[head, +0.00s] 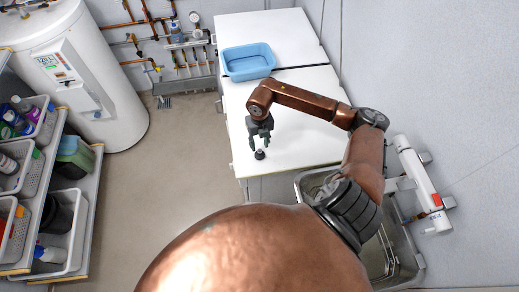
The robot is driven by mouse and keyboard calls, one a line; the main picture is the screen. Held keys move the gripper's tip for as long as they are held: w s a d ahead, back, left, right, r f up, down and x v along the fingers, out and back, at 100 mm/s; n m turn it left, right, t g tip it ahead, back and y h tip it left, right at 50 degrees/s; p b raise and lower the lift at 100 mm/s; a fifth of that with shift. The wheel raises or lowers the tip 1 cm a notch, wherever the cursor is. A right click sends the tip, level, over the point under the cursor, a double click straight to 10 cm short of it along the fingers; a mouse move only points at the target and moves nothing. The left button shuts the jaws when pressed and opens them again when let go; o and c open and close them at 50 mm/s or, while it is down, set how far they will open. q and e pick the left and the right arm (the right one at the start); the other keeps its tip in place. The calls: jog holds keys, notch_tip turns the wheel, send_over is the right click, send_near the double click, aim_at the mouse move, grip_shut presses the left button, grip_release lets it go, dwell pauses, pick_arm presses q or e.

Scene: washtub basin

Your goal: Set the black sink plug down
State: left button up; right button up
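The black sink plug (259,155) is a small dark piece near the front left corner of the white worktop (300,142). It appears to rest on the top, apart from the fingers. My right gripper (260,143) points down just above and behind the plug. Its two fingers look spread, with a gap between them and nothing clearly held. The small size makes exact contact hard to tell. My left gripper is not in view.
A blue basin (248,76) sits further back on the worktop. A metal washtub (402,255) stands at the front right, partly under my arm. Shelves with grey bins (78,207) and a white boiler (75,75) stand left. The worktop right of the plug is clear.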

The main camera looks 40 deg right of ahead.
aim_at(260, 150)
notch_tip(260, 150, up, 7)
jog(key=b, duration=0.1)
dwell(0.7)
